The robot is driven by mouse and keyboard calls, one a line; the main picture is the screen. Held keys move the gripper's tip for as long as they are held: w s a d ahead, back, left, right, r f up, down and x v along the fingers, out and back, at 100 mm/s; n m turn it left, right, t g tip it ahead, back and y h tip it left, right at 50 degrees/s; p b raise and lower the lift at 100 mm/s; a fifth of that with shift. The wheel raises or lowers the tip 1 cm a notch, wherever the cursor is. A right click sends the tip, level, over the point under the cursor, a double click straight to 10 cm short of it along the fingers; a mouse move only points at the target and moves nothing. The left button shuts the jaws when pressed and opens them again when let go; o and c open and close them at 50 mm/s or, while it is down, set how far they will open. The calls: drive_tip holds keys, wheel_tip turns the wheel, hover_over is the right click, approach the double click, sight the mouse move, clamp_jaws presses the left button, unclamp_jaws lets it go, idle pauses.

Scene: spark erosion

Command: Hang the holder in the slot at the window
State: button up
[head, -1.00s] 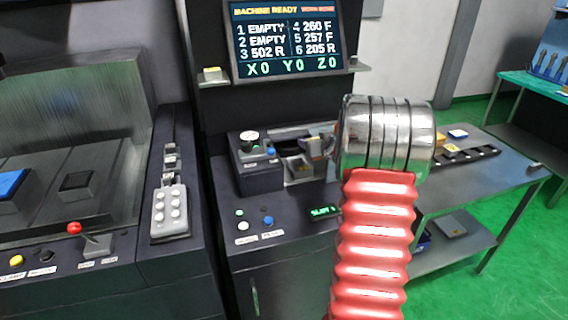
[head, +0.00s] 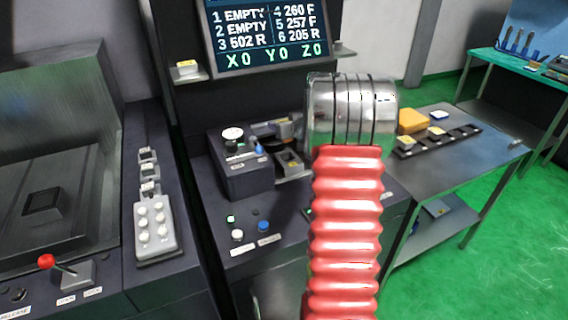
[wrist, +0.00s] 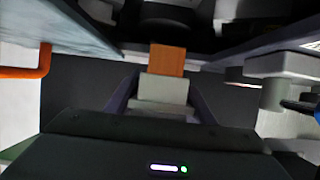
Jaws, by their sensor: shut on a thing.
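My gripper (head: 286,130) shows in part left of my chrome wrist in the head view, above and behind the window opening (head: 290,163) on the dark console. In the wrist view my gripper (wrist: 163,105) is shut on the holder (wrist: 163,90), a pale grey block with an orange-copper piece at its far end. The holder is hard to make out in the head view. A small block-like part shows in the window opening. Whether the holder touches the slot cannot be told. My red arm covers the console right of the window.
A control box with a dial (head: 233,134) stands just left of the window. The screen (head: 268,38) above lists positions 1 and 2 as EMPTY. A bench at right carries a black rack (head: 438,140) and a yellow block (head: 412,120). Green floor is clear at right.

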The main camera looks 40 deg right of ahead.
drive_tip(key=shift+f, duration=3.05)
drive_tip(key=shift+f, duration=1.9)
drive_tip(key=o, duration=1.6)
drive_tip(key=shift+c, duration=0.2)
drive_tip(key=shift+s, duration=0.1)
drive_tip(key=v, duration=1.1)
drive_tip(key=shift+s, duration=0.35)
drive_tip(key=shift+a+r, duration=0.1)
drive_tip(key=shift+r, duration=0.05)
